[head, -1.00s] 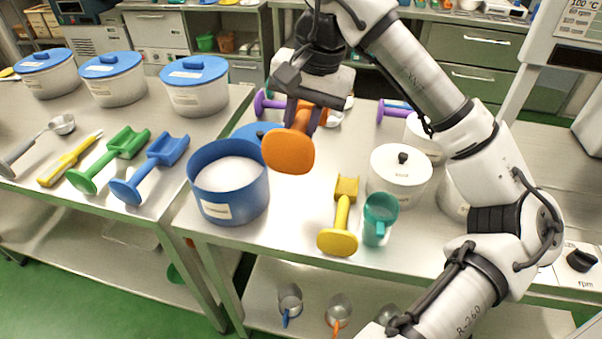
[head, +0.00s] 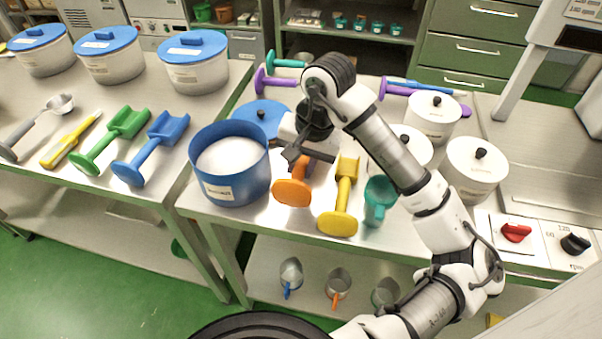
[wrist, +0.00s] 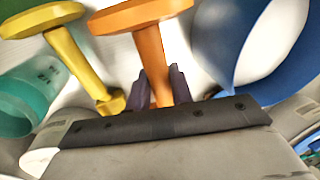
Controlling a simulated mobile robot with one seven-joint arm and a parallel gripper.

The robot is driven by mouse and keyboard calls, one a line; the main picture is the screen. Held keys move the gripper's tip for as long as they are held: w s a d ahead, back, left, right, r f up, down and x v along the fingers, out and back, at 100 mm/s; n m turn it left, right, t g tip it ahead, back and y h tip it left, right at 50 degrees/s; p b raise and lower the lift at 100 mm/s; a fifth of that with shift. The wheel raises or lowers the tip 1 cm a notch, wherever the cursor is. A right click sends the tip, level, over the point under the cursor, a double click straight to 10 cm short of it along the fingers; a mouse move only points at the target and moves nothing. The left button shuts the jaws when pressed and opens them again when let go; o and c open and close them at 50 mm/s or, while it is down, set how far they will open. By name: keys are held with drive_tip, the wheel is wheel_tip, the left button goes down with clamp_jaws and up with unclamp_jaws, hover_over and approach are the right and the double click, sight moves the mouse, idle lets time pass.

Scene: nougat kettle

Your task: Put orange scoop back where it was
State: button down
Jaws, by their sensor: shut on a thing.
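The orange scoop (head: 291,191) is between the blue tub and the yellow scoop on the right-hand table, low at the tabletop, its round end toward the front edge. In the wrist view the orange scoop (wrist: 149,45) runs down between the two dark fingers. My gripper (head: 308,160) is shut on its handle; the wrist view shows my gripper (wrist: 160,90) around it. The scoop's far end is hidden by my gripper. I cannot tell whether the scoop touches the table.
The blue tub (head: 230,188) of white powder stands close on the left. The yellow scoop (head: 341,205) and teal cup (head: 379,198) are close on the right. White lidded pots (head: 475,170) stand further right. A blue lid (head: 262,114) lies behind the tub.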

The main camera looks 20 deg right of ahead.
drive_tip(key=shift+s+d+p+x, duration=0.15)
drive_tip(key=shift+d+p+x, duration=0.05)
drive_tip(key=shift+x, duration=0.9)
drive_tip(key=shift+s+d+p+x, duration=0.1)
drive_tip(key=shift+d+p+x, duration=0.1)
drive_tip(key=shift+x, duration=0.85)
drive_tip(key=shift+f, duration=0.2)
drive_tip(key=c, duration=1.2)
unclamp_jaws()
drive_tip(key=shift+c, duration=0.2)
drive_tip(key=shift+r, duration=0.25)
drive_tip(key=b+v, duration=0.2)
drive_tip(key=v, duration=0.9)
drive_tip(key=shift+r, duration=0.4)
